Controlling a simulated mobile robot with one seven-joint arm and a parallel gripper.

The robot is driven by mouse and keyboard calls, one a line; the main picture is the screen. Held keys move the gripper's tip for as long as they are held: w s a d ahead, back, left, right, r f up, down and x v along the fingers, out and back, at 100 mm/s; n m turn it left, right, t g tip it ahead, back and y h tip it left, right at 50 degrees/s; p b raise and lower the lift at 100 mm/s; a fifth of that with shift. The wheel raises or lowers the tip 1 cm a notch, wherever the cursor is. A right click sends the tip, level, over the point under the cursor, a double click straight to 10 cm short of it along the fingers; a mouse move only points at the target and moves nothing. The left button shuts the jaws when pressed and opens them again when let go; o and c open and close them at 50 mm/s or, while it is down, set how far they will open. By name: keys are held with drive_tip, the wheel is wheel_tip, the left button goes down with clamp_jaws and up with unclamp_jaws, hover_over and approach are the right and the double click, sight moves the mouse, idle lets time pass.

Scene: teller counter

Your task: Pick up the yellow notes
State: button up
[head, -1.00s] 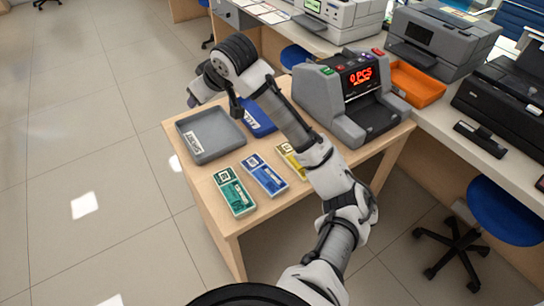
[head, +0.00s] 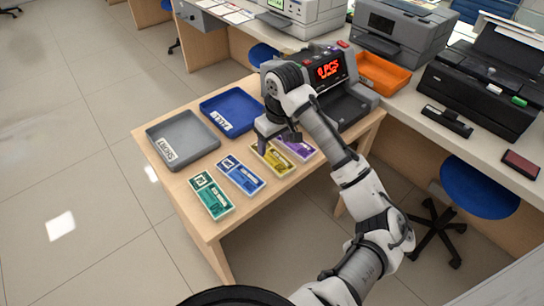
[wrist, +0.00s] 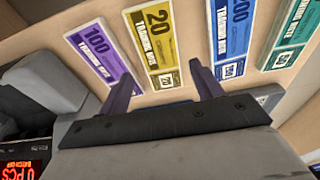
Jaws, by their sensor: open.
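The yellow notes (head: 272,158) lie flat on the wooden table, between the blue notes (head: 241,175) and the purple notes (head: 296,147). In the wrist view the yellow notes (wrist: 155,40) show a "20" and run down between my fingers. My gripper (head: 276,140) is above the table at the far end of the yellow notes, pointing down. In the wrist view my gripper (wrist: 162,80) is open and empty, its two fingers apart. The wrist view also shows the purple notes (wrist: 103,52) near the left finger and the blue notes (wrist: 230,35) near the right finger.
Green notes (head: 211,196) lie left of the blue notes. A grey tray (head: 182,139) and a blue tray (head: 232,112) stand behind the notes. A counting machine (head: 345,100) stands close to my gripper on the right. The table's front edge is clear.

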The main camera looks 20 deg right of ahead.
sight(272, 156)
drive_tip(key=shift+w+a+f+p, duration=0.15)
drive_tip(key=shift+f+p, duration=0.1)
drive_tip(key=shift+f, duration=0.65)
drive_tip(key=shift+w+d+f+p, duration=0.1)
drive_tip(key=shift+f+p, duration=0.1)
drive_tip(key=shift+f, duration=0.75)
drive_tip(key=shift+w+a+f+p, duration=0.15)
drive_tip(key=shift+f+p, duration=0.1)
drive_tip(key=shift+f, duration=0.65)
drive_tip(key=shift+d, duration=0.1)
drive_tip(key=shift+c, duration=0.4)
drive_tip(key=c, duration=0.7)
drive_tip(key=shift+r, duration=0.1)
